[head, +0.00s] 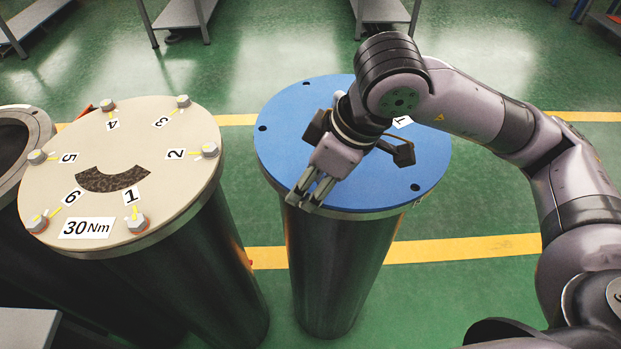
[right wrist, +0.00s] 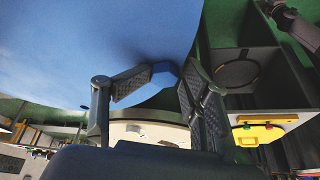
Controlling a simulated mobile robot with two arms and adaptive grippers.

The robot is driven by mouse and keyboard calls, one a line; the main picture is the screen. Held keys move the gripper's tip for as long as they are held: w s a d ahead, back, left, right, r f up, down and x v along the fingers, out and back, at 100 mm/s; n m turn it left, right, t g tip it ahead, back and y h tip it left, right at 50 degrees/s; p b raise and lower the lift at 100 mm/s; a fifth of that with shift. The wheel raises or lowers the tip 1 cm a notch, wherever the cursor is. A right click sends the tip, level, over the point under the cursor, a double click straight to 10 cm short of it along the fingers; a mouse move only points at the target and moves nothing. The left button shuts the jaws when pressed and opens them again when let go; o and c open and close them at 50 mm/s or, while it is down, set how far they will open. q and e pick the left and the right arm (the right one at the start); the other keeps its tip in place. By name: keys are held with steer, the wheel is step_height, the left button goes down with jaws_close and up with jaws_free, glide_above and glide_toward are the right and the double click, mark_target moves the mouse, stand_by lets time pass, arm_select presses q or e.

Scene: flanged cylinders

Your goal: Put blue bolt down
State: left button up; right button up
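The blue-topped cylinder (head: 290,130) stands upright in the middle of the head view, with several dark holes near its rim. My right gripper (head: 310,198) is over the front left part of this blue flange. In the right wrist view, the fingers (right wrist: 168,78) are closed in on a small blue piece, the blue bolt (right wrist: 166,74), held between the fingertips close to the blue surface (right wrist: 90,40). The bolt is hidden in the head view, and whether it touches the flange cannot be told. My left gripper is out of view.
A beige-topped cylinder (head: 170,130) at left carries several grey bolts with number labels and a 30Nm label. A dark open cylinder (head: 38,125) is partly seen beyond it. Grey tables (head: 180,12) stand at the back.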

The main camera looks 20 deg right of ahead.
steer(key=shift+r, duration=0.15)
steer(key=b+v, duration=0.1)
steer(key=v, duration=1.1)
steer(key=shift+a, duration=0.1)
